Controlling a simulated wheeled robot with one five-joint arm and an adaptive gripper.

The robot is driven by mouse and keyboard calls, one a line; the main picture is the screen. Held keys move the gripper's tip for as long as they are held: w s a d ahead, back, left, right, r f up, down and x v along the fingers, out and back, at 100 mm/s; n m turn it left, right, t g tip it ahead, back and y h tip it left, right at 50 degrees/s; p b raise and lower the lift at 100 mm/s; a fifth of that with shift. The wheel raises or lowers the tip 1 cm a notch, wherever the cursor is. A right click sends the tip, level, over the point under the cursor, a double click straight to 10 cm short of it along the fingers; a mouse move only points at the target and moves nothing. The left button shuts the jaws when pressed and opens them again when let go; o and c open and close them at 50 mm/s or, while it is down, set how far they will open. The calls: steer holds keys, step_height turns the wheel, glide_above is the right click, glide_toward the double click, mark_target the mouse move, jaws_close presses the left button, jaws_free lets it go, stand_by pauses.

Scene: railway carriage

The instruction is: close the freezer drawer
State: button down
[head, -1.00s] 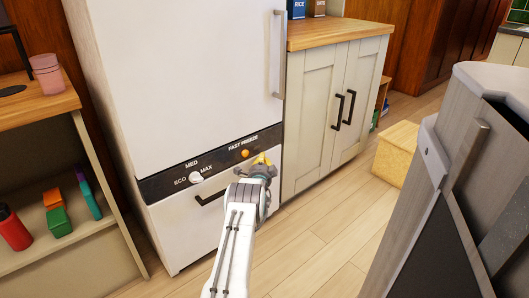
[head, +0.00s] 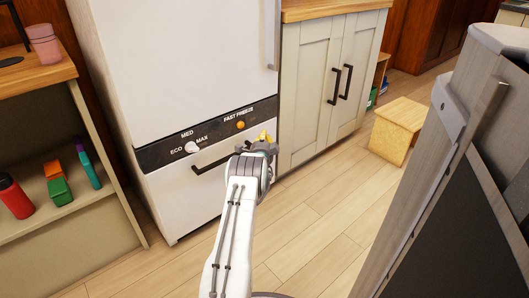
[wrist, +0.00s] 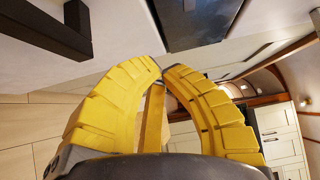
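The freezer drawer (head: 190,200) is the white lowest front of the tall white fridge-freezer, below the black control strip (head: 200,134). It has a black bar handle (head: 212,163). The drawer looks about flush with the strip; I cannot tell whether a small gap remains. My gripper (head: 265,137) is in front of the drawer's upper right corner, and my arm hides part of its right side. In the wrist view, the yellow fingers (wrist: 160,72) meet at their tips with nothing seen held. A black handle (wrist: 50,27) shows at upper left there, apart from the fingers.
A beige cupboard (head: 325,90) stands right of the freezer. A wooden stool (head: 400,130) is on the floor beyond it. A grey unit (head: 465,170) fills the right side. An open shelf (head: 90,210) stands at left. The floor between is clear.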

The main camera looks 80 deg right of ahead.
steer(key=s+a+p, duration=0.1)
steer(key=a+p, duration=0.2)
steer(key=a, duration=0.6)
steer(key=shift+s+p, duration=0.35)
steer(key=shift+p, duration=0.05)
